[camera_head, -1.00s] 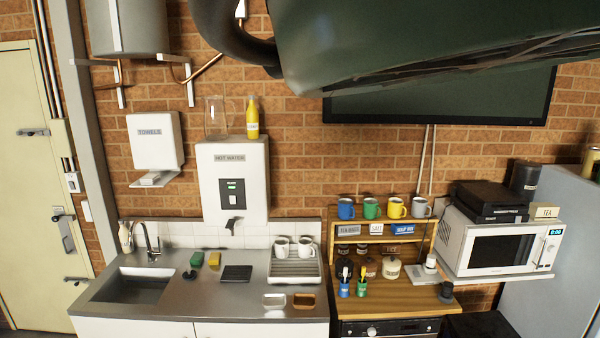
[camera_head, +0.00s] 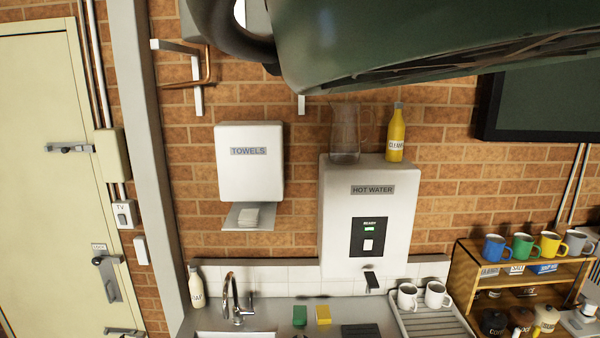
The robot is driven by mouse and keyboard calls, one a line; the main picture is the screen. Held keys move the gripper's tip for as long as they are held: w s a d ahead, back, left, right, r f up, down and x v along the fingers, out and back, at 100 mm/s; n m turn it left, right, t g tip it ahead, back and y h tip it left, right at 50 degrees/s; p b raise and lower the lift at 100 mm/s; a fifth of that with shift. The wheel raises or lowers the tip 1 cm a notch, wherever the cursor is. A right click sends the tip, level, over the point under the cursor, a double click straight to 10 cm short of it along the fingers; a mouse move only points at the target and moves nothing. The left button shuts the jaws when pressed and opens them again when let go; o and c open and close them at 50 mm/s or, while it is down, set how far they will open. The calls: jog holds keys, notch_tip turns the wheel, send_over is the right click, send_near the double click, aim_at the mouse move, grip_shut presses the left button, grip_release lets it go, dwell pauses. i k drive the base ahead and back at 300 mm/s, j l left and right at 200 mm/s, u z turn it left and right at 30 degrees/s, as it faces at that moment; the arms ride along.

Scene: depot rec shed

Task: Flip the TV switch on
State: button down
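The TV switch (camera_head: 123,214) is a small pale box labelled "TV" on the wall at the left, just right of the cream door. Its dark rocker is too small to read as on or off. The TV (camera_head: 540,105) is a dark screen on the brick wall at the right, partly cut off by the frame edge. My gripper is not in view.
The cream door (camera_head: 45,180) has a handle labelled "LOCK". A grey post (camera_head: 148,150) stands between the switch and the towel dispenser (camera_head: 249,165). A hot water unit (camera_head: 345,220), sink counter and mug shelf (camera_head: 470,265) line the wall. A large dark green shape (camera_head: 400,45) covers the top.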

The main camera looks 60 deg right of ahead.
aim_at(121, 216)
jog(key=i, duration=1.25)
jog(key=i+j+z, duration=0.15)
jog(key=i, duration=1.1)
